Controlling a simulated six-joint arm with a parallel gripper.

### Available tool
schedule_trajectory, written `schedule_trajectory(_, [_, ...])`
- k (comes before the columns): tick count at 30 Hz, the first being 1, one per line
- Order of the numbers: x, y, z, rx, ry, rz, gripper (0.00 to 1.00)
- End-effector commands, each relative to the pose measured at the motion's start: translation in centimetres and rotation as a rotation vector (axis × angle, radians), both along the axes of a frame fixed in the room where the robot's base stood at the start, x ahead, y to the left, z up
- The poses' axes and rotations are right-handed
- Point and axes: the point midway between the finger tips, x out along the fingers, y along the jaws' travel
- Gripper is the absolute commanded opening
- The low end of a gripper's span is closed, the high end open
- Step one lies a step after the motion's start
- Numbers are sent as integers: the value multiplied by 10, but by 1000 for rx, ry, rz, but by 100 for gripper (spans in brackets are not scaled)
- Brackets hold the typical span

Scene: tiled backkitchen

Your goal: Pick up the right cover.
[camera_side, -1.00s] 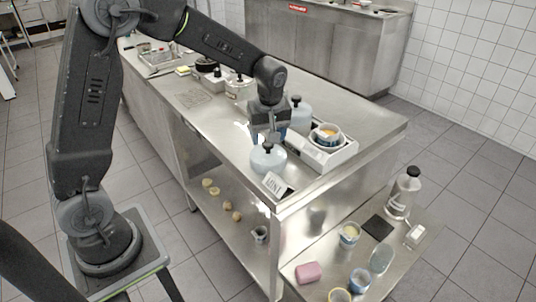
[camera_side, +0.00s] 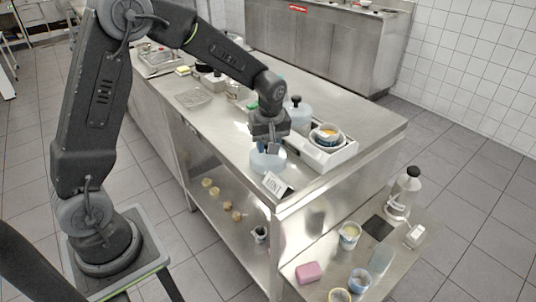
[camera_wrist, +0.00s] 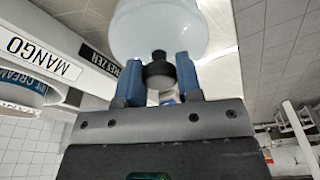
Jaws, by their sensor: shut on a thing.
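A pale translucent dome cover (camera_side: 264,165) with a black knob sits at the near end of the steel table, behind a MINT sign (camera_side: 276,185). My gripper (camera_side: 268,148) is over it, pointing down. In the wrist view, the blue fingers of my gripper (camera_wrist: 158,80) are shut on the sides of the cover's black knob (camera_wrist: 158,72); the pale dome (camera_wrist: 165,30) shows beyond. I see no clear gap between the cover and the table. A second similar cover (camera_side: 299,117) with a black knob stands farther back and to the right in the side view.
A white tray (camera_side: 335,157) with stacked bowls (camera_side: 327,135) stands close on the right. A MANGO label (camera_wrist: 40,58) and an ice cream tub (camera_wrist: 22,92) show in the wrist view. A bottle (camera_side: 404,192) and cups stand on a lower shelf. The table's near edge is close.

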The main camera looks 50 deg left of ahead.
Motion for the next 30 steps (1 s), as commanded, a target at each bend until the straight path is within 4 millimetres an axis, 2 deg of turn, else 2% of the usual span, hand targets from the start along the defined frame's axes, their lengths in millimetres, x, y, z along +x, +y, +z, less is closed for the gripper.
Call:
schedule_trajectory(11, [0,0,3,0,-2,0,9])
schedule_trajectory(16, [1,0,18,1,-5,-1,9])
schedule_trajectory(20, [1,0,42,1,-7,1,9])
schedule_trajectory(30, [-41,62,85,2,-4,7,9])
